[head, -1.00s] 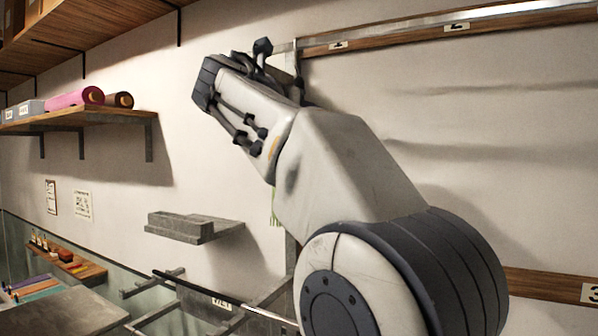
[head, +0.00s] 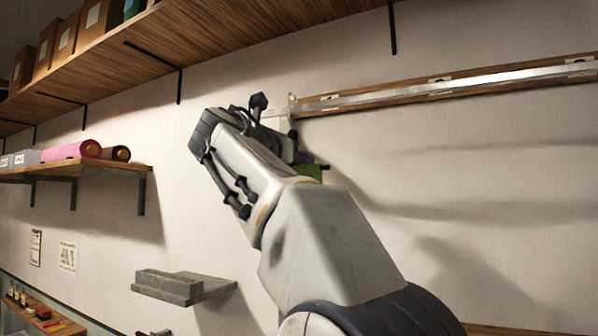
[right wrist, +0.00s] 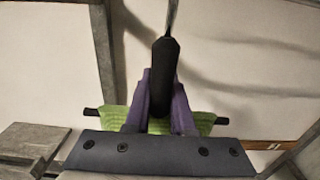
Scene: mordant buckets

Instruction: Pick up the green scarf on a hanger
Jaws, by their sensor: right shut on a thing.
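The green scarf on its hanger shows in the right wrist view as green cloth (right wrist: 115,117) on both sides of my fingers. The hanger's dark bar (right wrist: 221,121) sticks out past the cloth at both ends. My right gripper (right wrist: 160,92) is shut on the hanger's thick black upper part (right wrist: 165,60), with a thin metal hook rising above it. In the head view my right gripper (head: 290,145) is mostly hidden behind my wrist, and only a small green patch of scarf (head: 311,172) shows. My left gripper is out of view.
A wall rail (head: 440,90) on a wooden board runs right from near my gripper. A long wooden shelf (head: 150,60) hangs overhead at the left. A shelf with pink rolls (head: 75,151) and a small grey ledge (head: 170,285) are lower left.

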